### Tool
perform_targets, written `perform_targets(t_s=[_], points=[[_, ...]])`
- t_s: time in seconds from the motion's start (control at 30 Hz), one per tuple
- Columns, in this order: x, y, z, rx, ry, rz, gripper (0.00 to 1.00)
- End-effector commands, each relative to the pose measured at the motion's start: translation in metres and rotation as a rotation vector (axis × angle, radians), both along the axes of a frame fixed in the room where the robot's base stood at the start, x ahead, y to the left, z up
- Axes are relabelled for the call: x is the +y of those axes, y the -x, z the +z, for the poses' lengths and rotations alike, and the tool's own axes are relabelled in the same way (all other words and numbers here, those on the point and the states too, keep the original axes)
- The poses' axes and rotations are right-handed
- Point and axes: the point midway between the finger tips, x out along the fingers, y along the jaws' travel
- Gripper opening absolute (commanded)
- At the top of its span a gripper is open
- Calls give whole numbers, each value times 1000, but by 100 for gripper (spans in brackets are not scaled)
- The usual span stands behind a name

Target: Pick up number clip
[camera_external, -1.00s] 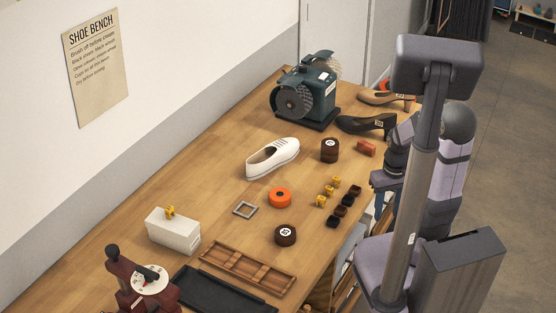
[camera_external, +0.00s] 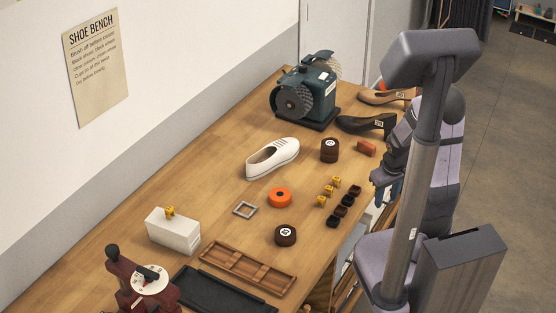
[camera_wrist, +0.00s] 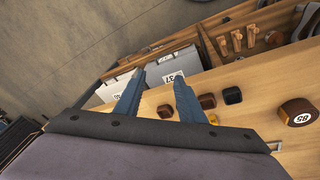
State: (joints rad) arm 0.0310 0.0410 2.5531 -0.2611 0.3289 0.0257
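Several small yellow clips (camera_external: 328,191) stand in a row on the bench, beside a row of small dark blocks (camera_external: 340,211). Another yellow clip (camera_external: 170,212) sits on the white box at the left. I cannot read a number on any of them. In the wrist view a yellow clip (camera_wrist: 213,119) shows partly behind my right finger, with dark blocks (camera_wrist: 207,101) nearby. My gripper (camera_wrist: 157,78) is open and empty, its two blue fingers apart over the bench's front edge.
A wooden tray (camera_external: 248,268) is at the front. Grey bins (camera_wrist: 174,66) sit below the bench edge.

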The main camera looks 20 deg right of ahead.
Motion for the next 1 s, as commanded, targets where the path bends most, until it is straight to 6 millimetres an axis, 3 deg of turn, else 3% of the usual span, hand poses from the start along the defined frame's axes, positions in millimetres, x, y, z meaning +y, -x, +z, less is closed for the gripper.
perform_targets(t_s=[0.17,0.33,0.6,1.0], points=[[12,-49,-9,-163,-12,214,36],[53,-75,-15,-306,-123,417,36],[114,-74,-10,-435,-330,603,36],[131,-74,-11,-463,-386,638,36]])
